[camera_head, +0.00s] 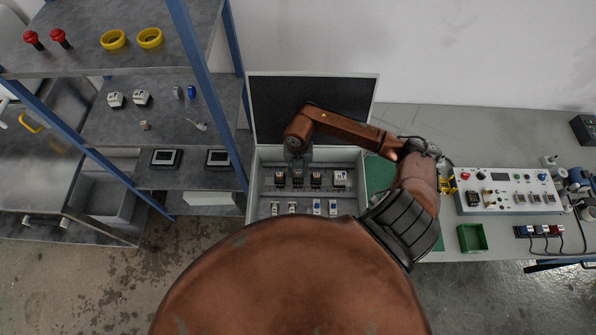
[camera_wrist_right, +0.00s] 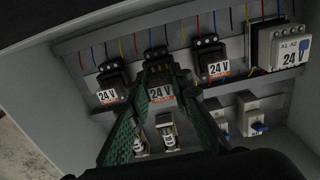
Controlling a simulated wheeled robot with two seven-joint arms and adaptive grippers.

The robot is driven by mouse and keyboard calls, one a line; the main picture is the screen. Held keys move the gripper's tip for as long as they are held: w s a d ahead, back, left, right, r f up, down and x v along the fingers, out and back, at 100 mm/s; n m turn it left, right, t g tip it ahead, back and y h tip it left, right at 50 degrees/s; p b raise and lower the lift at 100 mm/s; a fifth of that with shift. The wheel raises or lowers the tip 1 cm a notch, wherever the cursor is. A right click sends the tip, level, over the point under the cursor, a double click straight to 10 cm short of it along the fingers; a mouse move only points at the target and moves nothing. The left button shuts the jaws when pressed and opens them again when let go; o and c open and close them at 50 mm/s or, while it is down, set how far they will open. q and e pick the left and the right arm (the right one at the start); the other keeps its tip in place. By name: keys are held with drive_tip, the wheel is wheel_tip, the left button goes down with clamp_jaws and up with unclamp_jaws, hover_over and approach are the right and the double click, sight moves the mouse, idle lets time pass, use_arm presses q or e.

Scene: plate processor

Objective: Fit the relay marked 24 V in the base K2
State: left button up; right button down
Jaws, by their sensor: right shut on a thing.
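My right gripper (camera_head: 298,160) reaches down into the open cabinet (camera_head: 251,188) at the upper row of relays. In the wrist view, its green-sided fingers (camera_wrist_right: 162,88) are shut on a dark relay (camera_wrist_right: 162,93) with a white label reading 24 V. This relay stands in line with its neighbours, second from the left; I cannot tell whether it is fully seated. Similar dark relays marked 24 V stand to its left (camera_wrist_right: 112,84) and right (camera_wrist_right: 213,62). No K2 marking is readable, and the base under the held relay is hidden. My left gripper is not in view.
A larger white unit (camera_wrist_right: 288,52) marked 24 V, A1 and A2 ends the upper row. Small white modules (camera_wrist_right: 168,132) form a lower row. The cabinet's raised lid (camera_head: 313,100) stands behind. A shelf rack (camera_head: 165,125) is left; a control box (camera_head: 507,190) and green bin (camera_head: 472,238) are right.

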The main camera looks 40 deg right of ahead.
drive_tip(key=shift+f+b, duration=0.65)
drive_tip(key=shift+f, duration=0.25)
drive_tip(key=c, duration=1.7)
unclamp_jaws()
drive_tip(key=shift+o, duration=0.2)
drive_tip(key=shift+r, duration=0.3)
wheel_tip(320, 180, up, 11)
drive_tip(key=shift+r, duration=0.2)
